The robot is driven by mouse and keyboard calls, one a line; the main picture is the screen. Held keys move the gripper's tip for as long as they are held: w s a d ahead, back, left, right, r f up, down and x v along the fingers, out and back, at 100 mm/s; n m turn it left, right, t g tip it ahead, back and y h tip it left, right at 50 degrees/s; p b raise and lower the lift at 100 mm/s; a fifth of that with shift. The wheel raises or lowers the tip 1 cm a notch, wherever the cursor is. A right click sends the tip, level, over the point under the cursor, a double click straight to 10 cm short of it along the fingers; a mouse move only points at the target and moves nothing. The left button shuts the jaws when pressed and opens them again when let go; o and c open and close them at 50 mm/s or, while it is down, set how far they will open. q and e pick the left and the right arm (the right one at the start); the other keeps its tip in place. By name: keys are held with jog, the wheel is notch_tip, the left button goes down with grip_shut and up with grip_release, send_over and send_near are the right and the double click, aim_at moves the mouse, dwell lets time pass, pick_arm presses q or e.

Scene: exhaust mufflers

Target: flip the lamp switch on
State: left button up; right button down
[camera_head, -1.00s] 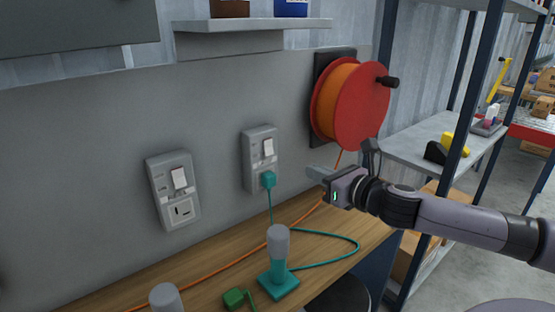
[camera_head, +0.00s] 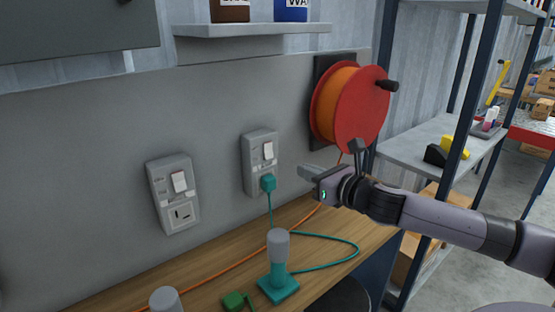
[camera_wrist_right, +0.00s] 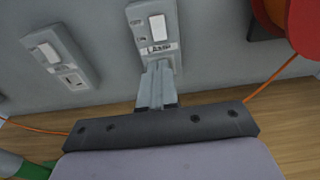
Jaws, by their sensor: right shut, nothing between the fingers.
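The lamp switch is a white rocker (camera_head: 268,151) on a grey wall box (camera_head: 248,150), with a teal plug (camera_head: 268,183) below it. In the right wrist view the same rocker (camera_wrist_right: 158,27) sits above a label reading LAMP (camera_wrist_right: 162,48). My right gripper (camera_head: 303,171) is shut and empty, to the right of the box and slightly lower than the rocker. In the wrist view its fingers (camera_wrist_right: 157,72) overlap the lower part of the box and hide the plug; I cannot tell whether they touch. The left gripper is not in view.
Another grey wall box (camera_head: 173,192) with a rocker and a socket is to the left. A red and orange cable reel (camera_head: 357,107) hangs at the right. A teal-based stand with a grey top (camera_head: 278,262) is on the wooden bench (camera_head: 215,262). A shelf (camera_head: 255,30) is above.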

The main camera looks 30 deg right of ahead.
jog(key=p, duration=0.2)
send_near(270, 157)
jog(key=w, duration=0.5)
jog(key=shift+w+a+f, duration=0.1)
jog(key=shift+a+f, duration=0.05)
jog(key=shift+a, duration=0.1)
jog(key=shift+w+f, duration=0.2)
jog(key=shift+w, duration=0.6)
